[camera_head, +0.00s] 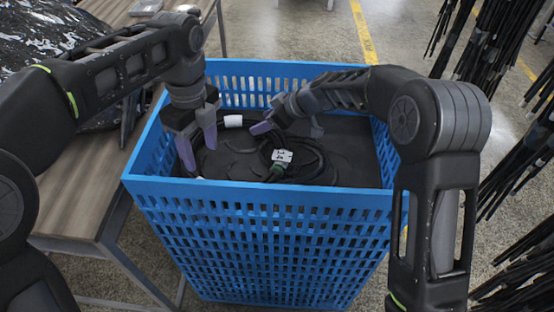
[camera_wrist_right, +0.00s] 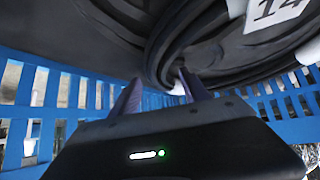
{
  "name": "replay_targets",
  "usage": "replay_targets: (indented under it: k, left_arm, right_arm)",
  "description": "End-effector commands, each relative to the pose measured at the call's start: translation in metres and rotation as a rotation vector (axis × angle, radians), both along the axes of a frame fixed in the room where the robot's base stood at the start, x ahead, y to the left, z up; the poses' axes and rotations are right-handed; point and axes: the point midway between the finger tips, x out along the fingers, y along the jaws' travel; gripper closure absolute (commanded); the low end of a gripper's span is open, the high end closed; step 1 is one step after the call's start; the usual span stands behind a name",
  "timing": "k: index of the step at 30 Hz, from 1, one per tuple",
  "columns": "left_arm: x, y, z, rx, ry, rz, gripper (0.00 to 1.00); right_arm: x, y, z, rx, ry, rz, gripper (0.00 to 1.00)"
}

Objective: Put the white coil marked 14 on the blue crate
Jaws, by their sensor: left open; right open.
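A coil of black hose (camera_head: 312,160) with a white tag marked 14 (camera_head: 282,156) lies inside the blue crate (camera_head: 265,245). The coil looks black; only its tag is white. A green fitting (camera_head: 277,172) shows beside the tag. My left gripper (camera_head: 198,146) is open and points down inside the crate's left part, left of the tag. My right gripper (camera_head: 288,130) is open above the coil's far side. In the right wrist view, its fingers (camera_wrist_right: 160,94) point toward dark hose loops, with the tag (camera_wrist_right: 275,12) at upper right. Whether hose lies between these fingers is unclear.
A white cylindrical piece (camera_head: 233,121) lies in the crate between my grippers. A wooden-topped table (camera_head: 75,190) stands left of the crate. Several black hoses (camera_head: 520,130) hang at the right. The crate's walls surround both grippers.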

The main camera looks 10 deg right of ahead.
Motion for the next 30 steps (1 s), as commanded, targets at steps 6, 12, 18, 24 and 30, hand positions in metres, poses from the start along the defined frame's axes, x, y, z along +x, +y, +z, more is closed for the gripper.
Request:
replay_targets:
  k: [6,12,18,24,30]
  left_arm:
    - [0.0,0.0,0.0,0.0,0.0,0.0,0.46]
    - [0.0,0.0,0.0,0.0,0.0,0.0,0.46]
    - [0.0,0.0,0.0,0.0,0.0,0.0,0.46]
    - [0.0,0.0,0.0,0.0,0.0,0.0,0.46]
    - [0.0,0.0,0.0,0.0,0.0,0.0,0.46]
  right_arm:
    - [-0.019,-0.022,0.031,0.001,-0.005,-0.003,0.46]
    - [-0.039,-0.043,0.058,0.001,-0.002,-0.001,0.46]
    - [-0.049,-0.054,0.072,0.0,0.0,0.0,0.46]
    - [-0.051,-0.055,0.074,-0.001,0.0,0.001,0.46]
    - [-0.05,-0.055,0.074,-0.001,0.0,0.001,0.46]
